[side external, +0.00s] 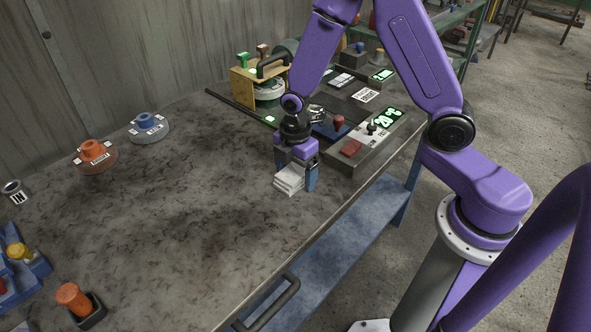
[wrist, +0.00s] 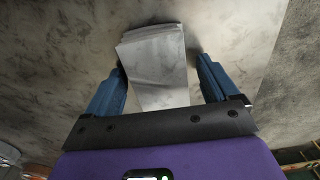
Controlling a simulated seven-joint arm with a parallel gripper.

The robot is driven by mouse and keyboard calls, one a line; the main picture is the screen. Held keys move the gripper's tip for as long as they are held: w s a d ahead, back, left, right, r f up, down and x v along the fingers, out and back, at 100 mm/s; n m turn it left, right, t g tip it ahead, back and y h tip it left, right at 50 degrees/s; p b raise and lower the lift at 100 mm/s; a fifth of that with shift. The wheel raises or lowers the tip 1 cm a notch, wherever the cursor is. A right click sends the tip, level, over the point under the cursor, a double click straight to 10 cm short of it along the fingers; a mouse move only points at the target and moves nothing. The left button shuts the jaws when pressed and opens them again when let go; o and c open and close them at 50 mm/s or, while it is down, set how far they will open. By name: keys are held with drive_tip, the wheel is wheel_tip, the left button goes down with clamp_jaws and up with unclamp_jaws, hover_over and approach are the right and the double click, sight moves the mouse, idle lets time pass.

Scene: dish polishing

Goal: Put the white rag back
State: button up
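The white rag (side external: 289,180) is a folded, layered white cloth at the middle of the grey worktop, under my gripper (side external: 296,174). In the wrist view the rag (wrist: 158,62) sits between the two blue fingers of my gripper (wrist: 162,64). The fingers are wide apart. A narrow gap shows between the rag and the right finger; the left finger is close to the rag's edge, and I cannot tell if it touches. The rag appears to rest on the worktop, though its underside is hidden.
Right of the gripper stands a grey device with a green display (side external: 387,119). Behind are a wooden-framed unit (side external: 243,88) and a dark mat. Orange (side external: 95,156) and blue (side external: 148,127) knobbed discs lie at left. An orange-topped holder (side external: 75,298) stands in front. The worktop between is clear.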

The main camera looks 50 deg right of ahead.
sight(296, 171)
drive_tip(key=shift+r, duration=0.1)
wheel_tip(296, 171, up, 12)
idle(0.5)
drive_tip(key=s+d+r+m, duration=0.1)
drive_tip(key=s+r+m, duration=0.1)
drive_tip(key=s, duration=0.9)
drive_tip(key=s+r+m, duration=0.1)
drive_tip(key=s+m, duration=0.2)
drive_tip(key=s, duration=0.9)
drive_tip(key=shift+s+d+r, duration=0.15)
drive_tip(key=shift+d+r, duration=0.25)
